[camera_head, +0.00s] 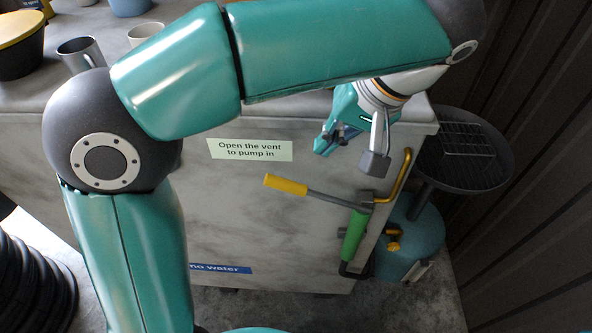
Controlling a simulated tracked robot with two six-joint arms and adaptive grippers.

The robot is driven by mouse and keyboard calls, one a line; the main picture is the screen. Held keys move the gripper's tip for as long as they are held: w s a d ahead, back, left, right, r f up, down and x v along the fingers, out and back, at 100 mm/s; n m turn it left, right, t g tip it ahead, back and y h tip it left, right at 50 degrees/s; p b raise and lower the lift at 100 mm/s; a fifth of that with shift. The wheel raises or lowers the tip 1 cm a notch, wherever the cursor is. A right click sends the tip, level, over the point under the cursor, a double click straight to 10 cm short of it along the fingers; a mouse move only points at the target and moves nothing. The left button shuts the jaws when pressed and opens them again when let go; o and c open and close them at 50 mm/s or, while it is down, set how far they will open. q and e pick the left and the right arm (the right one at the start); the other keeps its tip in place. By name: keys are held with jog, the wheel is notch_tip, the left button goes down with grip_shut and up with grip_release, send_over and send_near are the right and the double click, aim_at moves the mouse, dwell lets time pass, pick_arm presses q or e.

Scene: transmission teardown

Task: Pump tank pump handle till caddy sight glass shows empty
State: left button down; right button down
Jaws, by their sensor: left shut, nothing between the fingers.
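The pump handle (286,184) is a yellow grip on a grey lever, sticking out left from a green pump (354,236) at the right end of the grey cabinet. A brass pipe (402,178) rises beside the pump. The caddy (422,238) is a teal tank behind it, with a black drain pan (490,160) above; I cannot make out its sight glass. My left gripper (326,143) is shut and empty, above and right of the yellow grip, apart from it. My right gripper is out of view.
The cabinet (240,205) bears a label (249,149) reading "Open the vent to pump in" and a blue "no water" sign (222,268). An orange-yellow fitting (393,238) is near the caddy. Metal mugs (82,55) stand on top. Black tyres (28,285) are at lower left.

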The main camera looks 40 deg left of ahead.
aim_at(288, 184)
pick_arm(q)
jog(key=shift+f, duration=0.1)
jog(key=x, duration=1.3)
jog(key=shift+a+f, duration=0.2)
jog(key=shift+f, duration=0.15)
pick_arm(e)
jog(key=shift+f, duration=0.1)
pick_arm(q)
jog(key=shift+d, duration=0.1)
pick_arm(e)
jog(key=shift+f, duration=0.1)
